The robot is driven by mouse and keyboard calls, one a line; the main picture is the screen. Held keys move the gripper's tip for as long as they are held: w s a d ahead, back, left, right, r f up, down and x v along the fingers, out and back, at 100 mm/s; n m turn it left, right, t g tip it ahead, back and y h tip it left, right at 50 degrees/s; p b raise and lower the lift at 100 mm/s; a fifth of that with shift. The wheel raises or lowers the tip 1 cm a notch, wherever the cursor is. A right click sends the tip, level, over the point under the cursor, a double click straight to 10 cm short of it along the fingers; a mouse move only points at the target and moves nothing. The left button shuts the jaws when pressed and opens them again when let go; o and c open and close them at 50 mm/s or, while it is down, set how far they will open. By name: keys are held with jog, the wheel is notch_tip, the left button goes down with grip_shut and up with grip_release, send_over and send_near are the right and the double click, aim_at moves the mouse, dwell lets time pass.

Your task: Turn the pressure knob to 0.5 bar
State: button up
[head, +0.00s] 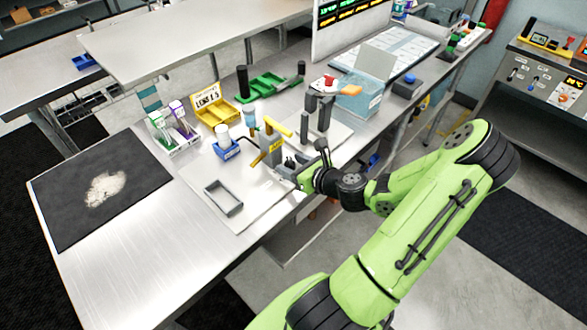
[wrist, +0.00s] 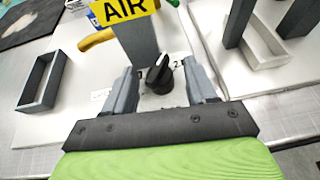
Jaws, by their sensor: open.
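The pressure knob (wrist: 159,75) is black with a white pointer mark and shows in the wrist view at the foot of a grey post with a yellow AIR sign (wrist: 124,10). The pointer leans up and slightly right. Numerals beside the knob are partly hidden. My gripper (wrist: 160,82) is open, with one grey finger on each side of the knob and a visible gap to it. In the head view my gripper (head: 292,170) is at the AIR post (head: 274,150), and the knob is hard to make out there.
A yellow lever (wrist: 98,39) sticks out left of the post. A grey rectangular frame (wrist: 43,80) lies on the white board to the left. Grey uprights (head: 318,115) stand to the right. A blue bin (head: 226,148) and yellow tray (head: 214,112) are behind.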

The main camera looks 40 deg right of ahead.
jog(key=c, duration=1.1)
jog(key=shift+o, duration=0.2)
jog(key=shift+r+n+y+p, duration=0.15)
jog(key=shift+n+y+p, duration=0.15)
jog(key=shift+p, duration=0.3)
jog(key=shift+d+n+y+p, duration=0.1)
jog(key=shift+n+y+p, duration=0.55)
jog(key=shift+p, duration=0.3)
jog(key=shift+d+n+g+y+p, duration=0.1)
jog(key=shift+n+g+y+p, duration=0.2)
jog(key=shift+n+y+p, duration=0.55)
jog(key=shift+w+d+n+g+y+p, duration=0.1)
jog(key=shift+n+g+y+p, duration=0.55)
jog(key=shift+n+y, duration=0.4)
jog(key=shift+w+d+n+g+y+p, duration=0.1)
jog(key=shift+n+g+y+p, duration=0.35)
jog(key=shift+n+y+p, duration=0.6)
jog(key=shift+y+b, duration=0.3)
jog(key=o, duration=1.1)
jog(key=shift+c, duration=0.2)
